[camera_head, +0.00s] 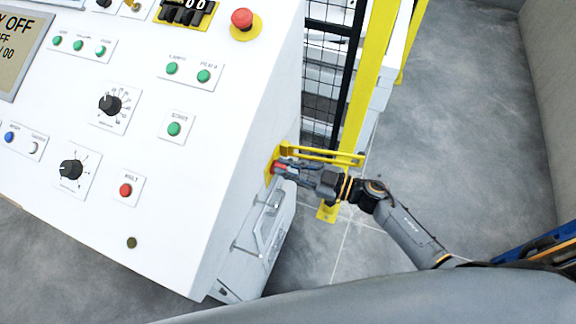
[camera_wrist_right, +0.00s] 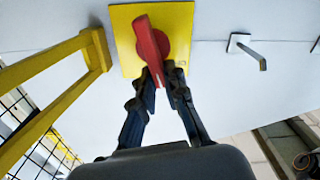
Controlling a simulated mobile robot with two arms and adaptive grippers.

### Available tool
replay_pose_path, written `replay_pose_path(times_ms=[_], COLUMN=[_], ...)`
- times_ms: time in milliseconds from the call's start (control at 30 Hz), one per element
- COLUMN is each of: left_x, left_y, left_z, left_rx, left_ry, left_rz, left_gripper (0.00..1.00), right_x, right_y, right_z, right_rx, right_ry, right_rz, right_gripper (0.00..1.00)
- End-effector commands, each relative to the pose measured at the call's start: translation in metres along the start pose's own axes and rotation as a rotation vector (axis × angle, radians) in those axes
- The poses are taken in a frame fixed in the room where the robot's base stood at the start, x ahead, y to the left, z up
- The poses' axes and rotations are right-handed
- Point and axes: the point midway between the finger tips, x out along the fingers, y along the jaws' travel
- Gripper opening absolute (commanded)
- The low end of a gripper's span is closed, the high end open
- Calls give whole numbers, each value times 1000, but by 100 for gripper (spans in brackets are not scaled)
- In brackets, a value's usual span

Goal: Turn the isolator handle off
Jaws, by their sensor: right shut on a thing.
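The red isolator handle (camera_wrist_right: 150,48) sits on a square yellow plate (camera_wrist_right: 181,22) on the white cabinet side in the right wrist view. It is tilted slightly, its upper end a little to the left. My right gripper (camera_wrist_right: 161,78) has its two fingers closed on the handle's lower end. In the head view the right gripper (camera_head: 284,167) reaches the cabinet's right side, with a bit of the red handle (camera_head: 278,169) showing at its fingertips. My left gripper is in neither view.
A yellow bracket (camera_head: 318,152) sticks out just above my right gripper, close to it. Yellow fence posts (camera_head: 372,70) and black mesh stand behind. A metal handle (camera_wrist_right: 247,49) is on the cabinet beside the plate. The white control panel (camera_head: 150,190) fills the left. Grey floor on the right is clear.

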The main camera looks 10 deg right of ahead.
Motion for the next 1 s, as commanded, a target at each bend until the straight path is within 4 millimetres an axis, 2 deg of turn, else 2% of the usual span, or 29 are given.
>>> replay_pose_path(times_ms=[467, 1000], left_x=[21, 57], left_y=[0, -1], left_z=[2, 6], left_rx=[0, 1], left_ry=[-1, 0], left_rz=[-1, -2], left_gripper=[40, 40], right_x=[0, 0], right_y=[-13, -24], right_z=[6, 16], right_rx=[-454, -962], right_ry=[0, 0], right_rz=[-1, -2], right_gripper=[0, 0])
